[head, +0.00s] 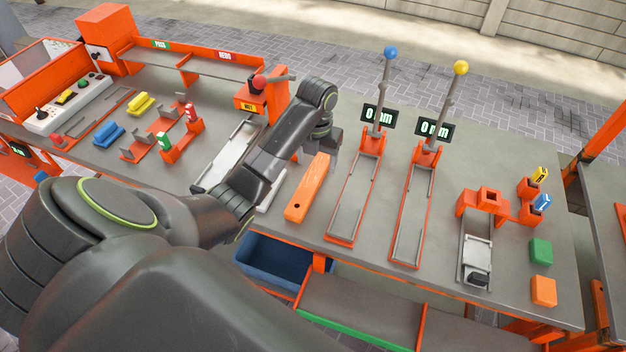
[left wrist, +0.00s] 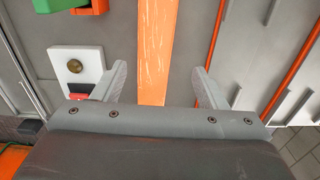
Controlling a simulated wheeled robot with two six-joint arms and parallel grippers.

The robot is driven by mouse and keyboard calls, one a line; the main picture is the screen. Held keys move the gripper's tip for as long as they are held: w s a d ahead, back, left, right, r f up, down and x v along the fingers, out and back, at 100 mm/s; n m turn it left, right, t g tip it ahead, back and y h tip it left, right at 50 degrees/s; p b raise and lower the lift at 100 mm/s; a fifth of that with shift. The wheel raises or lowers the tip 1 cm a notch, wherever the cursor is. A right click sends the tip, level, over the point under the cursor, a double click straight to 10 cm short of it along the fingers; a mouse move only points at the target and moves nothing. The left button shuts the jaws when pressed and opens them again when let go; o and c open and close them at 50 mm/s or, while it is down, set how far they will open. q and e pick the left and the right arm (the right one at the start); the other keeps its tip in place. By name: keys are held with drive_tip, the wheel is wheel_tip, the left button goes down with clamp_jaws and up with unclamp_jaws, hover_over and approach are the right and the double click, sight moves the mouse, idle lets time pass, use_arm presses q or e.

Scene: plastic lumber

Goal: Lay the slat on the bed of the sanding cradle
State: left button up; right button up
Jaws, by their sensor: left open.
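The slat is a flat orange strip (head: 308,187) with a hole near its near end. It lies on the grey bench, left of two long orange-ended cradles. My left gripper (head: 323,148) is open at the slat's far end. In the left wrist view the slat (left wrist: 157,50) runs between the open fingers (left wrist: 157,85), with a gap on each side. The left cradle (head: 353,202) has a blue-knobbed lever, the right one (head: 412,215) a yellow-knobbed lever. Both beds look empty and both displays read 0. I cannot tell which fixture is the sanding cradle. My right gripper is out of view.
A grey-bedded fixture (head: 229,156) with a red knob stands behind my left arm. Blue (head: 108,134) and yellow (head: 140,104) pieces lie at the left. Green (head: 540,251) and orange (head: 543,291) blocks sit at the right. A blue bin (head: 268,262) is below the front edge.

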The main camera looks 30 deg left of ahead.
sight(313, 176)
use_arm(q)
drive_tip(key=f, duration=0.4)
drive_tip(key=shift+s+a+p, duration=0.3)
drive_tip(key=shift+s, duration=0.05)
drive_tip(key=shift+f, duration=0.6)
drive_tip(key=shift+w, duration=0.1)
drive_tip(key=c, duration=1.3)
